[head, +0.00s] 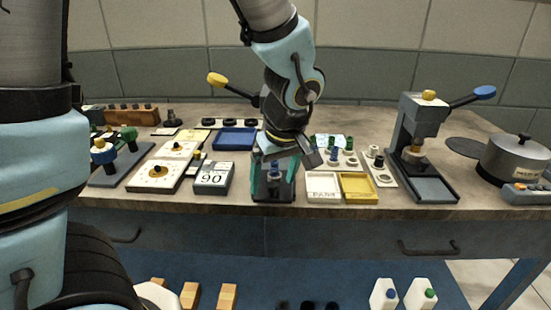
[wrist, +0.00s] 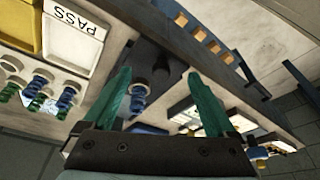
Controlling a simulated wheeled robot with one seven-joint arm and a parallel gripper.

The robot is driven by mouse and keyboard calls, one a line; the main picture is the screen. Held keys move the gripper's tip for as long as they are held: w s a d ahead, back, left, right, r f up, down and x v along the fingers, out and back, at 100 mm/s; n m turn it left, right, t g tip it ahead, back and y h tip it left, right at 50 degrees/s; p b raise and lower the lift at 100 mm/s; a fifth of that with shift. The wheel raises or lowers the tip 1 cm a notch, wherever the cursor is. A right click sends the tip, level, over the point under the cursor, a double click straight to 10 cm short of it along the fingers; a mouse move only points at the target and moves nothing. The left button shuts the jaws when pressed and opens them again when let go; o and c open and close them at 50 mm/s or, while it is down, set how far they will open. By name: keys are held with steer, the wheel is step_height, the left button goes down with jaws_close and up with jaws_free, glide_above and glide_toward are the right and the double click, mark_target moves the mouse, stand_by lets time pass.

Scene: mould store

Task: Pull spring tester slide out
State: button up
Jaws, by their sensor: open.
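A dark press-like tester stands at the middle of the bench, mostly hidden behind my arm. Its yellow-knobbed lever (head: 218,79) sticks out to the left. Its dark base or slide (head: 273,195) shows at the bench front, with a small blue piece (head: 275,171) standing above it. In the wrist view the dark slide (wrist: 150,52) lies beyond my fingers, and a blue spring-like piece (wrist: 139,97) shows between them. My gripper (head: 274,165) is open, its teal fingers either side of the blue piece. In the wrist view my gripper (wrist: 160,75) holds nothing; contact cannot be told.
A white tray (head: 322,198) and a yellow tray (head: 359,197) sit just right of the slide. A grey box marked 90 (head: 212,188) is close on the left. A second press (head: 418,130) with a blue-knobbed lever stands further right. A drawer handle (head: 428,249) is below the bench edge.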

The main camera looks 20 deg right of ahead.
steer(key=shift+o, duration=0.4)
steer(key=shift+r, duration=0.1)
steer(key=shift+r+p, duration=2.3)
steer(key=shift+r, duration=1.15)
steer(key=w+a+f+m+g, duration=0.1)
steer(key=w+a, duration=0.2)
steer(key=a, duration=1)
steer(key=w+a+f+m, duration=0.1)
steer(key=w+a+f, duration=0.1)
steer(key=a, duration=1)
steer(key=shift+w+a+g, duration=0.35)
steer(key=shift+w+g, duration=0.05)
steer(key=shift+w, duration=0.25)
